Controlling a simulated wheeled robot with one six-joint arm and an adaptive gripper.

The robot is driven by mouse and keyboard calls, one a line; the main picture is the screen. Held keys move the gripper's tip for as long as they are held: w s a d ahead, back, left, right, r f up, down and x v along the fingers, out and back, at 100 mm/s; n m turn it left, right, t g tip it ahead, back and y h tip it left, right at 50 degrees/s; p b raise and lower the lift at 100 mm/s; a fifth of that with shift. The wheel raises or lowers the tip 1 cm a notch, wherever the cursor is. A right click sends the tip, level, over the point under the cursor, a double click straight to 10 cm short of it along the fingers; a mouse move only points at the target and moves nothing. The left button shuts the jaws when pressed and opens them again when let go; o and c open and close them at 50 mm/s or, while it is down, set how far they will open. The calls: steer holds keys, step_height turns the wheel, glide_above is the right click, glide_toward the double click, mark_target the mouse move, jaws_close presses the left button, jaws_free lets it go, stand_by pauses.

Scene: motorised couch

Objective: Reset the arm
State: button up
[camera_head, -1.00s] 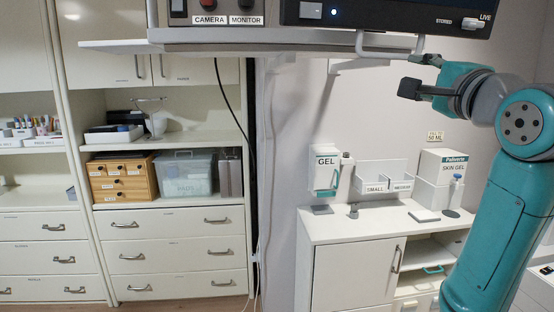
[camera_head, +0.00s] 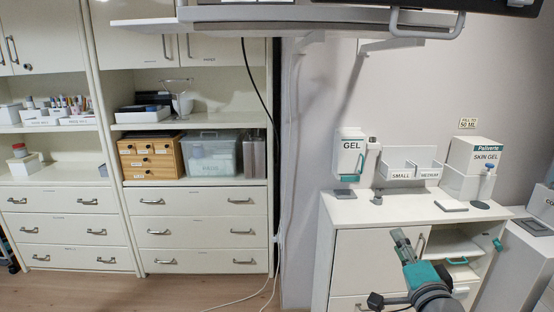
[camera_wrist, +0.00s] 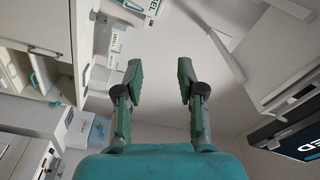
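My gripper (camera_head: 401,240) is low at the right in the head view, in front of the white cabinet, with its fingers pointing up. In the wrist view my gripper (camera_wrist: 158,70) is open, its two dark green fingers apart with nothing between them. Most of my arm is out of the picture below. The gripper appears apart from the cabinet and its contents.
A shelf (camera_head: 300,18) overhangs at the top. Drawer cabinets (camera_head: 200,230) stand at left. Wooden floor (camera_head: 150,290) is clear there.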

steer(key=s+a+f+n+g, duration=0.1)
steer(key=s+a+f+n, duration=0.2)
steer(key=s+f, duration=0.75)
steer(key=s+a+f+n+g, duration=0.1)
steer(key=s+a+f+n, duration=0.1)
steer(key=s+f, duration=0.85)
steer(key=s+a+f+n, duration=0.1)
steer(key=s+n, duration=0.2)
steer(key=s, duration=0.6)
steer(key=s+a+f+n+g, duration=0.1)
steer(key=s+f+n, duration=0.1)
steer(key=s, duration=0.7)
steer(key=s+a+f+n, duration=0.1)
steer(key=s+n, duration=0.2)
steer(key=s, duration=0.6)
steer(key=shift+f+n+g, duration=0.3)
steer(key=shift+f+g, duration=0.1)
